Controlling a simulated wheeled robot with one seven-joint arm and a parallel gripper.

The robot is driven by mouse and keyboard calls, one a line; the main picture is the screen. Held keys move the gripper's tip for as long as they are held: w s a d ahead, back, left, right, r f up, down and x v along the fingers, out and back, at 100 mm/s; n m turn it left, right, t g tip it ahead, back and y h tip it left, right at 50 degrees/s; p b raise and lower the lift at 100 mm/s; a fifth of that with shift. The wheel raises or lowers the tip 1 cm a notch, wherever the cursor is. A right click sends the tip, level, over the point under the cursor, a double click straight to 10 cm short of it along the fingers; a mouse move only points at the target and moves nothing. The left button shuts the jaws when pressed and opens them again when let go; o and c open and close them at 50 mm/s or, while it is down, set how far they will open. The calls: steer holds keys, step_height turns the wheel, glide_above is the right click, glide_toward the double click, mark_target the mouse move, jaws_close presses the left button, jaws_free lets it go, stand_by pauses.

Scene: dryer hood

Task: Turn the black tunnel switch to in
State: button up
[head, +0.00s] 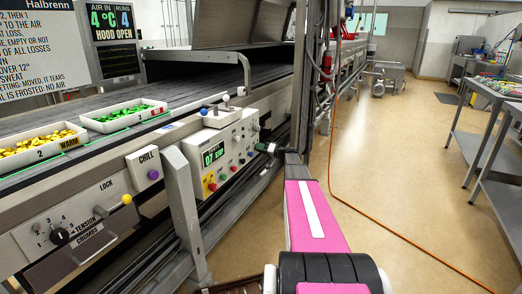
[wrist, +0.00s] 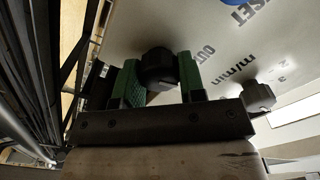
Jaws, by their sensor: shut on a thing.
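The black tunnel switch (wrist: 158,66) is a round black knob on the grey control panel, seen close up in the wrist view. My gripper (wrist: 160,78) has its two green fingers on either side of this knob and is shut on it. The printed word OUT stands just right of the switch; no IN label can be read. The knob's pointer direction cannot be made out. In the head view my gripper (head: 268,148) is at the right end of the control panel (head: 222,160), and the switch is hidden there.
A grey knob (wrist: 259,95) beside the m/min scale is close to the right finger. A blue button (wrist: 238,3) is at the wrist view's top edge. In the head view, a grey post (head: 184,210) stands left of my arm, and an orange hose (head: 372,226) crosses the open floor.

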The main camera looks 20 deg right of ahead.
steer(key=m, duration=0.5)
steer(key=shift+m, duration=0.3)
steer(key=m, duration=0.5)
steer(key=shift+f+m, duration=0.2)
steer(key=shift+m, duration=0.1)
steer(key=shift+d, duration=0.1)
steer(key=o, duration=0.9)
steer(key=shift+o, duration=0.2)
steer(key=v, duration=1)
steer(key=shift+s+d, duration=0.25)
steer(key=shift+a, duration=0.1)
